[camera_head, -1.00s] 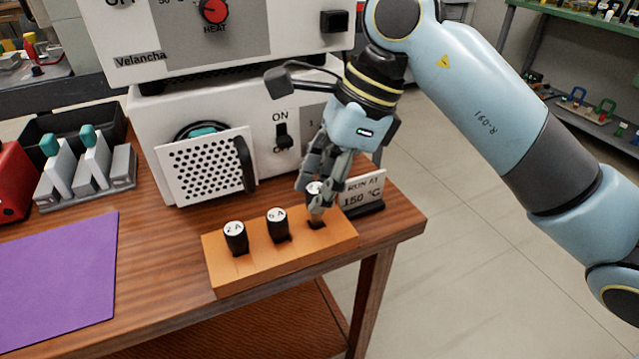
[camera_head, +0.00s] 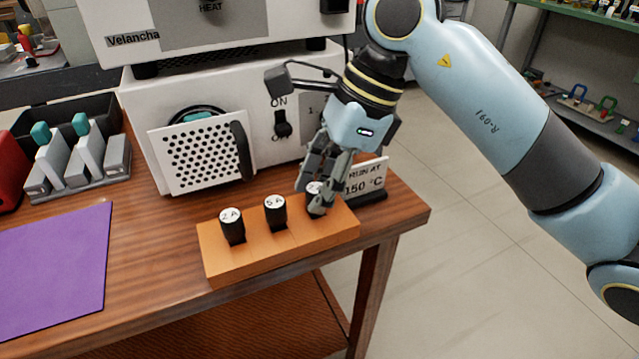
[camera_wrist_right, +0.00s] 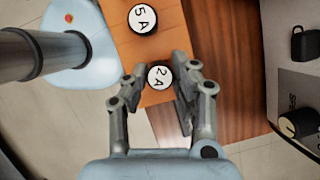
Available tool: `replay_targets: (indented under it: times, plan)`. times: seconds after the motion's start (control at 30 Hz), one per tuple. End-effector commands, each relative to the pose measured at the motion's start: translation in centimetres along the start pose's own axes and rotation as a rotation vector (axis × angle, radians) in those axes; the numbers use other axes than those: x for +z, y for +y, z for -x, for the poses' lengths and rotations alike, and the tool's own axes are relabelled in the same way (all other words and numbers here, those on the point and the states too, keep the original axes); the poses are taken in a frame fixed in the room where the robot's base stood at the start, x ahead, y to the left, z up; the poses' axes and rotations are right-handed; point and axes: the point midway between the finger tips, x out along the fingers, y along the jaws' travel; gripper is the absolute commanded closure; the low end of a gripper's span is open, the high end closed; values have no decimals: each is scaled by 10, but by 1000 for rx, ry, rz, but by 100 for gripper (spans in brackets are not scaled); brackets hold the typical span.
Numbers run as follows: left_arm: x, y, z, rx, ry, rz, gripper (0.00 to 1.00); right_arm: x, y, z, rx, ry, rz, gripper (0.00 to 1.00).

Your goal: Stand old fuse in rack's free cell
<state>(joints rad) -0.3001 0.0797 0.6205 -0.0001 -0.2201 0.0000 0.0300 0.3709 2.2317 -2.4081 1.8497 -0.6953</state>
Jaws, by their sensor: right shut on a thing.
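The orange rack (camera_head: 285,257) lies near the table's front right corner. A black fuse with a white "2 A" cap (camera_head: 232,226) stands in its left cell and a "5 A" fuse (camera_head: 275,212) in its middle cell. My right gripper (camera_head: 311,200) is shut on the old fuse (camera_head: 314,187) at the rack's right cell. That fuse is upright and its lower end is in the cell, partly hidden by the fingers. In the wrist view the held fuse's cap (camera_wrist_right: 159,77) reads "2 A", between both fingers. My left gripper is out of view.
The white oven-like device (camera_head: 215,135) with a perforated panel and an ON/OFF switch stands behind the rack.

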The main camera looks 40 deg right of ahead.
Motion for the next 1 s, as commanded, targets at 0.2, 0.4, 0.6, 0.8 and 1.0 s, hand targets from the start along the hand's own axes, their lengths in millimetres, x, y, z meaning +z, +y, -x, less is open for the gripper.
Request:
replay_targets:
  times: [0.2, 0.4, 0.6, 0.8, 1.0]
  plan:
    - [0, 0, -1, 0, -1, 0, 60, 0, 0, -1, 0, 0, 0, 53]
    - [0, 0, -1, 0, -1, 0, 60, 0, 0, -1, 0, 0, 0, 47]
    - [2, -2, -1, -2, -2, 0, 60, 0, -1, 4, -3, 1, 1, 47]
    - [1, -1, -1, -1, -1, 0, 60, -2, -2, 37, -6, 5, 5, 47]
    - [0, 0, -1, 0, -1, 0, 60, -2, -2, 78, -8, 6, 6, 47]
